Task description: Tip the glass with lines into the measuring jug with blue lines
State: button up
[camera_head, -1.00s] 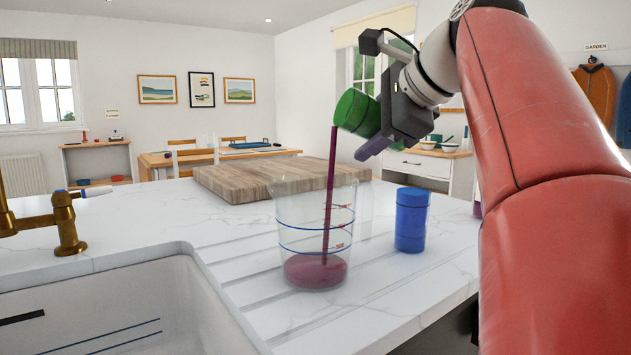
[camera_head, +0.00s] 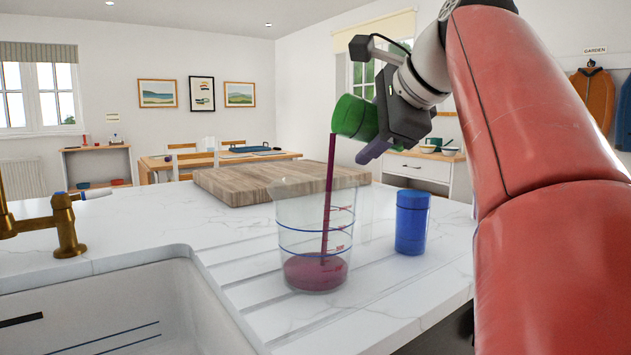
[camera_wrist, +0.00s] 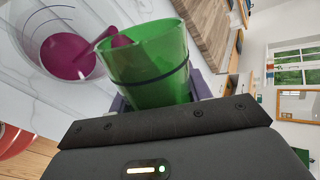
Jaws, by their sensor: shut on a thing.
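My gripper (camera_head: 378,134) is shut on a green glass (camera_head: 353,117) with a dark line around it; the glass also shows in the wrist view (camera_wrist: 150,65). The glass is tilted with its mouth down to the left, above the jug. A thin stream of purple liquid (camera_head: 328,190) runs from its rim into the clear measuring jug (camera_head: 300,215), which has blue lines and red marks. The jug stands upright on the white worktop with a shallow purple pool (camera_head: 315,272) at its bottom. The wrist view shows purple liquid at the glass's mouth.
A blue glass with lines (camera_head: 412,221) stands right of the jug. A wooden board (camera_head: 240,182) lies behind it. A sink (camera_head: 120,305) and a brass tap (camera_head: 66,225) are at the left. The ribbed worktop around the jug is otherwise clear.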

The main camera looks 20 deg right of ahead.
jog(key=shift+a+r+n+h+p, duration=0.4)
jog(key=shift+a+h, duration=0.1)
jog(key=shift+a, duration=0.15)
dwell(0.6)
jog(key=shift+a+f+n+h, duration=0.1)
jog(key=shift+f+n+h, duration=0.35)
jog(key=shift+h, duration=0.25)
dwell(1.0)
